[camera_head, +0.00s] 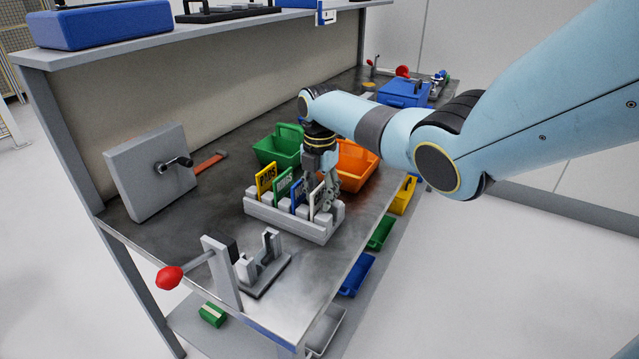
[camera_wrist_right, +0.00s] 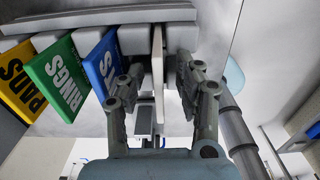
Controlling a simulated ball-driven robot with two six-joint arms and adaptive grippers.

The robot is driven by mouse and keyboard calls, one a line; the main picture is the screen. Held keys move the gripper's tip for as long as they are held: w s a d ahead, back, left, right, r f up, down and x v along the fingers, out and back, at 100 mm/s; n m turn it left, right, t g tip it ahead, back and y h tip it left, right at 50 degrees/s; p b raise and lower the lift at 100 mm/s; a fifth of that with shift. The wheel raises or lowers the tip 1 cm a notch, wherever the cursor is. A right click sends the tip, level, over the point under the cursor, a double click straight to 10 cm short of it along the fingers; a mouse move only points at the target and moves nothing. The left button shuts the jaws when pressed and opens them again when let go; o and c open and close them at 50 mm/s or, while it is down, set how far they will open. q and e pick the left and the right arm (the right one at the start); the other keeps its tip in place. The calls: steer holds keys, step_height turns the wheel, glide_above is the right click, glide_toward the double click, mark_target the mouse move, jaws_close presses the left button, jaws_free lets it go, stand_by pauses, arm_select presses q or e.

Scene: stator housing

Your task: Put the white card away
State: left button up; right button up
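The white card (camera_head: 317,201) stands upright in the right-hand slot of a grey slotted rack (camera_head: 285,225) on the bench. In the wrist view the white card (camera_wrist_right: 158,60) shows nearly edge-on. My right gripper (camera_head: 322,194) is down at the rack from above. In the wrist view its fingers (camera_wrist_right: 160,78) are apart, one on each side of the white card, with a gap visible on both sides. My left gripper is not in view.
Yellow (camera_head: 266,180), green (camera_head: 284,185) and blue (camera_head: 299,194) cards stand left of the white one. Green (camera_head: 278,147) and orange (camera_head: 356,166) bins lie behind the rack. A red-knobbed fixture (camera_head: 222,270) stands in front. Small coloured bins hang along the bench's right edge.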

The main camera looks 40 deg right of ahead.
step_height(320, 180, up, 12)
steer(key=shift+f, duration=0.15)
stand_by(1.2)
